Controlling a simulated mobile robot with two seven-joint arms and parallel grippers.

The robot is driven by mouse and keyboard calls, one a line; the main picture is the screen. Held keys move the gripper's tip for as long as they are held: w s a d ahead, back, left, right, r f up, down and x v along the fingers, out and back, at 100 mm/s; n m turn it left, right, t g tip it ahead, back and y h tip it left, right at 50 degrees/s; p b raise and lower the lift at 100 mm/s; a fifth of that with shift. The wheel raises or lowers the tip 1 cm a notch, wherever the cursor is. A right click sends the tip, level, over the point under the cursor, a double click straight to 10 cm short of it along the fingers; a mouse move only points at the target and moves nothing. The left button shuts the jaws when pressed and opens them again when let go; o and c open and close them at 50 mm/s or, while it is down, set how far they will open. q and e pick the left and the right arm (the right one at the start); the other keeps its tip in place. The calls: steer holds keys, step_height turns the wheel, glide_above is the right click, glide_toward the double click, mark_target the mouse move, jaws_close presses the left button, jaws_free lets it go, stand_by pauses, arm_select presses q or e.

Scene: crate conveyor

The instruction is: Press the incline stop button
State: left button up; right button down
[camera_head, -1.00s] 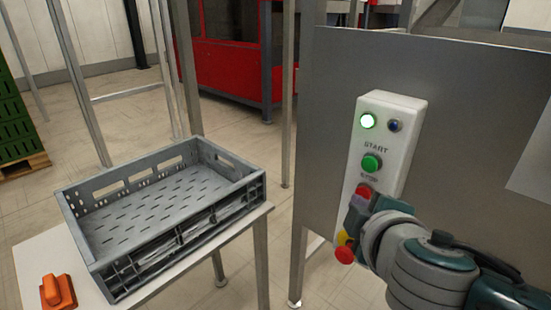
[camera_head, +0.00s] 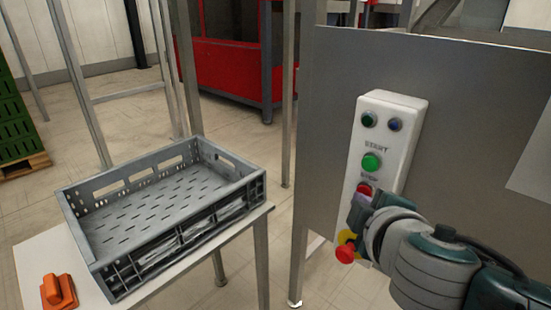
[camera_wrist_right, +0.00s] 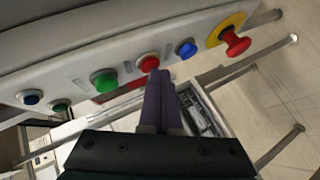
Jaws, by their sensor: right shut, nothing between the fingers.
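The white control box (camera_head: 397,140) is mounted on a grey metal panel. Its red stop button (camera_head: 364,188) sits below the green start button (camera_head: 371,162); in the right wrist view the stop button (camera_wrist_right: 149,62) is just beyond the fingertips. My right gripper (camera_head: 357,205) is shut and empty, its purple fingers (camera_wrist_right: 158,100) pointing at the stop button. Whether the tips touch it I cannot tell. The green lamp (camera_head: 369,120) at the top of the box is dark. My left gripper is not in view.
A red emergency stop knob (camera_wrist_right: 236,43) on a yellow base is close by, with a blue button (camera_wrist_right: 186,49) between it and the stop button. A grey crate (camera_head: 110,266) and an orange object (camera_head: 58,291) rest on a white table (camera_head: 40,250) at left.

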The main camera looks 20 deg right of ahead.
stand_by(0.4)
steer(key=shift+s+a, duration=0.3)
steer(key=shift+a, duration=0.4)
steer(key=a, duration=0.1)
steer(key=s+a, duration=0.1)
steer(key=a, duration=0.1)
steer(key=s+a, duration=0.1)
steer(key=shift+a, duration=0.3)
steer(key=shift+r, duration=0.1)
stand_by(0.6)
